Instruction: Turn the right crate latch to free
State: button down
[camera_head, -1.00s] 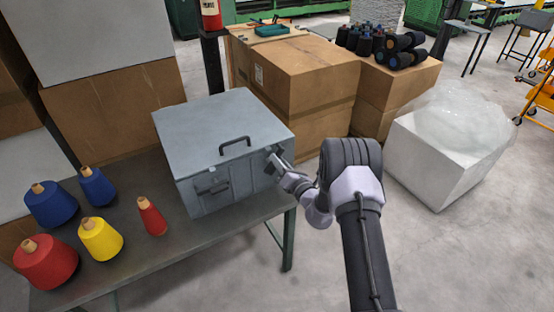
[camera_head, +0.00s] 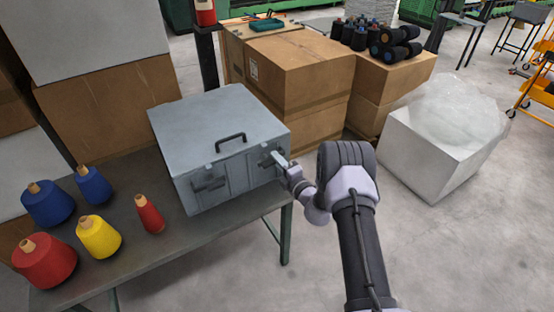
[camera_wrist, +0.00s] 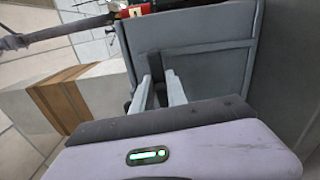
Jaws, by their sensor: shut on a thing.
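A grey metal crate (camera_head: 220,130) with a dark handle (camera_head: 230,140) on its closed lid stands on the table. The right latch (camera_head: 266,161) is a small dark piece at the right end of the crate's front, partly hidden by my gripper. My gripper (camera_head: 279,158) reaches it from the right and is shut on it. In the wrist view, the two pale fingers of my gripper (camera_wrist: 158,92) stand on either side of the dark latch bar (camera_wrist: 156,67), in front of the grey crate wall (camera_wrist: 205,75). The latch's exact angle is hard to tell.
The left latch (camera_head: 209,186) is on the crate's front. Several thread cones, such as a yellow one (camera_head: 98,238), stand left on the table (camera_head: 175,250). Cardboard boxes (camera_head: 300,85) stand behind the crate. Open floor lies right of the table.

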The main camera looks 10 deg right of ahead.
jog(key=shift+f+m, duration=0.2)
jog(key=shift+m, duration=0.4)
jog(key=c, duration=1.4)
grip_release()
jog(key=shift+c, duration=0.2)
jog(key=p+v, duration=0.4)
jog(key=v, duration=1.3)
jog(key=shift+s, duration=0.25)
jog(key=shift+r, duration=0.1)
